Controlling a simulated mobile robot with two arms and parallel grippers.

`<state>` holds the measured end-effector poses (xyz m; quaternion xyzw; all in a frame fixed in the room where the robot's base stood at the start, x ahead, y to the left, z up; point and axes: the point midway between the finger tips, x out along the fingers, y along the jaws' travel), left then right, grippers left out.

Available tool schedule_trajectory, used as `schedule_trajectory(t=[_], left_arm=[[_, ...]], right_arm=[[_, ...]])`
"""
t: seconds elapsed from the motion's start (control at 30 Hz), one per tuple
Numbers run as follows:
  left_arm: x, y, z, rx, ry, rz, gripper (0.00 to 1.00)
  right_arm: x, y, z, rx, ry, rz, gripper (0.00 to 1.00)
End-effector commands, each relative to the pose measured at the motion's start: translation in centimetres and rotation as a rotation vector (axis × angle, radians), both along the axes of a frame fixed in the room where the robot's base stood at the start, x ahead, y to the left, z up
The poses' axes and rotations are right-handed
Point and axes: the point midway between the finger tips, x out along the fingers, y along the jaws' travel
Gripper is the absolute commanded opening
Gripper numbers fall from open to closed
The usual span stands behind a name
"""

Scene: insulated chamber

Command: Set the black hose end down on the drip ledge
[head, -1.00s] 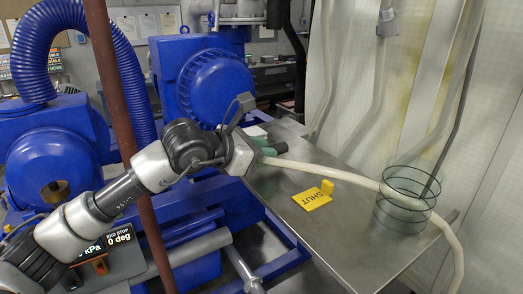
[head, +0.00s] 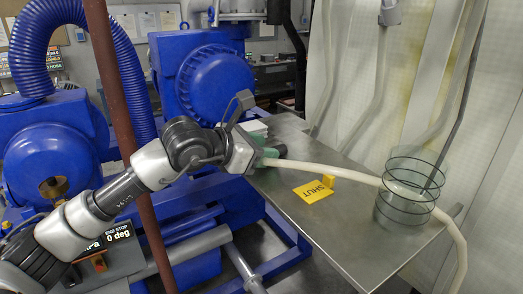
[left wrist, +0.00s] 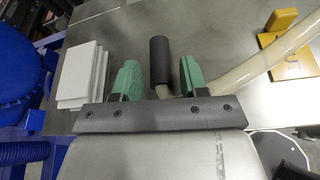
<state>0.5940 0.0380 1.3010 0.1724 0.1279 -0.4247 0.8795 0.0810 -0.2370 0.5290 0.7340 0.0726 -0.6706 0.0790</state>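The black hose end (left wrist: 159,60) is a short dark cylinder on a cream hose (head: 325,170). In the left wrist view it lies between the two green fingers of my left gripper (left wrist: 160,78), its tip reaching past them. A gap shows on both sides of it, so the fingers look open around it. In the head view my left gripper (head: 266,157) is low over the left edge of a grey metal ledge (head: 345,215). The hose end seems to rest on the metal, but contact is hard to see. My right gripper is out of view.
A yellow SHUT sign (head: 314,191) lies on the metal to the right of my gripper. White blocks (left wrist: 82,75) lie left of my fingers. Blue machinery (head: 215,85) stands behind.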

Motion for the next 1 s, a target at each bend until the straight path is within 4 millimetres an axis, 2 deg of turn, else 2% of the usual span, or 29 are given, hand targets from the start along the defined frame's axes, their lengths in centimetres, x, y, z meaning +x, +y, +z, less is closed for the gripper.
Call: schedule_trajectory(t=[0.53, 0.67, 1.0], left_arm=[[-0.4, 0.1, -0.5, 0.006, 0.011, -0.006, 0.55], [-1.4, 1.4, 0.0, 0.005, 0.008, -0.004, 0.55], [-5.2, 6.3, 2.8, 0.001, -0.001, 0.001, 0.55]], right_arm=[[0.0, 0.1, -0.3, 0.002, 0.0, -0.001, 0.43], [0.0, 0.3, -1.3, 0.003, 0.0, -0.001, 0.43], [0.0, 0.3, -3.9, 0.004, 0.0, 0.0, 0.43]])
